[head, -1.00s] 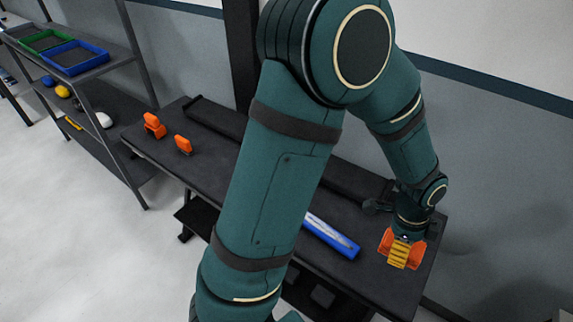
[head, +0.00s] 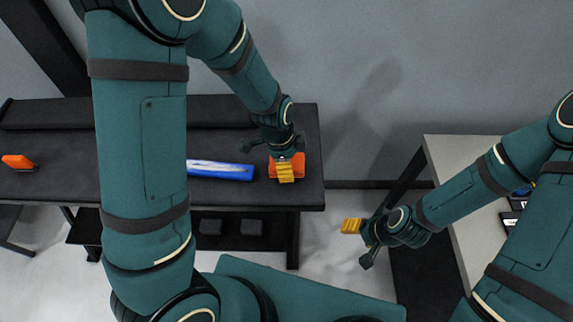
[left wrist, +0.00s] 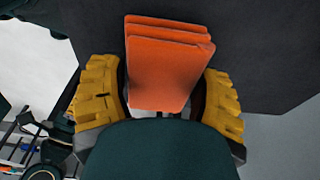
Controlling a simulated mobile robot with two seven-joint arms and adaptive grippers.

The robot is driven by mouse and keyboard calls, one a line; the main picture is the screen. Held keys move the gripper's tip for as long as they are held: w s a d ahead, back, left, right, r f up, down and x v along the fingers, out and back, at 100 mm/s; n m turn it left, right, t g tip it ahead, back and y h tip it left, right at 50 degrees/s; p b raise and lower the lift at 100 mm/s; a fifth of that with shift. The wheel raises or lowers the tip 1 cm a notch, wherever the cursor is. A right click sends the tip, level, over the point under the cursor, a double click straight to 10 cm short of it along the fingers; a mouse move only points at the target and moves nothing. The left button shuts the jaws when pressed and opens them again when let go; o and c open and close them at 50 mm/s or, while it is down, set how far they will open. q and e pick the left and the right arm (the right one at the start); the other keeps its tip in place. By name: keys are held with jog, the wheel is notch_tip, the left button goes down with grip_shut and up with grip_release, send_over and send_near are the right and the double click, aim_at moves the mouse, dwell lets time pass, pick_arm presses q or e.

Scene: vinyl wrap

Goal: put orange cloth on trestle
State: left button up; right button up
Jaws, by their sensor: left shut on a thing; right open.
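The orange cloth (head: 296,163) is a folded stack at the right end of the dark trestle table (head: 312,125). My left gripper (head: 285,172) is at the cloth, coming down from above, with its yellow fingers on it. In the left wrist view the layered orange cloth (left wrist: 168,62) lies between the two yellow fingers of the left gripper (left wrist: 160,100). Whether the cloth touches the table top is unclear. My right gripper (head: 352,226) is empty over the floor, between the dark table and a light-topped table.
A blue box with a pale label (head: 222,170) lies on the dark table, left of the cloth. Another orange object (head: 18,162) is at the far left. The light-topped table (head: 450,170) stands at the right. Floor shows between the tables.

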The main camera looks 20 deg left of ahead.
pick_arm(q)
jog(key=shift+f, duration=0.55)
jog(key=shift+f, duration=0.1)
jog(key=o, duration=1.3)
jog(key=shift+c, duration=0.2)
jog(key=shift+r, duration=0.35)
notch_tip(320, 180, up, 12)
jog(key=a+p, duration=0.1)
jog(key=p, duration=0.2)
jog(key=shift+s+a+f, duration=0.25)
jog(key=shift+a, duration=0.1)
